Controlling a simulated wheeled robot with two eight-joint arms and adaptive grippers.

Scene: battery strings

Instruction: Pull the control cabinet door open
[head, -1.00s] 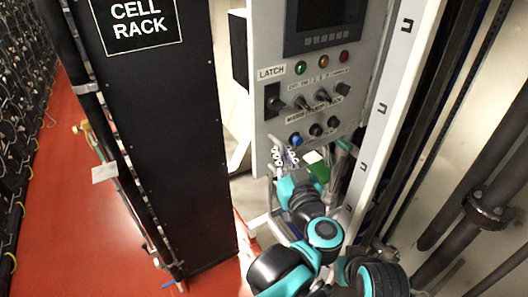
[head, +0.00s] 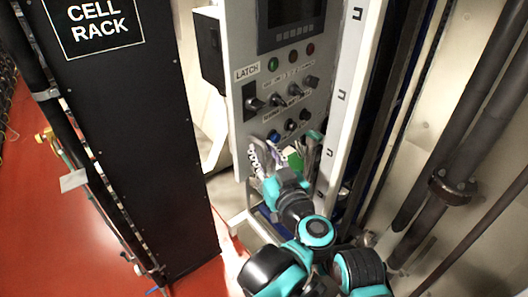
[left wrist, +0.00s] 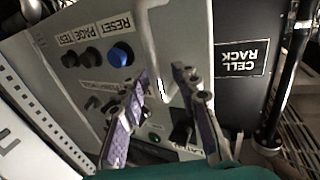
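The control cabinet door (head: 238,135) is a grey panel with a dark screen, coloured lamps, knobs and a black switch handle (head: 252,102) labelled LATCH. My left gripper (head: 286,160) is at the panel's lower edge, below the blue button. In the left wrist view the gripper (left wrist: 165,115) has its two fingers spread apart in front of the panel. A pale bar (left wrist: 156,50) runs into the space between the fingers; I cannot tell whether they touch it. The LATCH switch (left wrist: 182,128) shows partly behind a finger. My right gripper is not in view.
A black cell rack (head: 125,150) stands left of the panel, with a pale gap between. A white slotted post (head: 350,75) borders the panel on the right, with dark pipes (head: 455,188) beyond.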

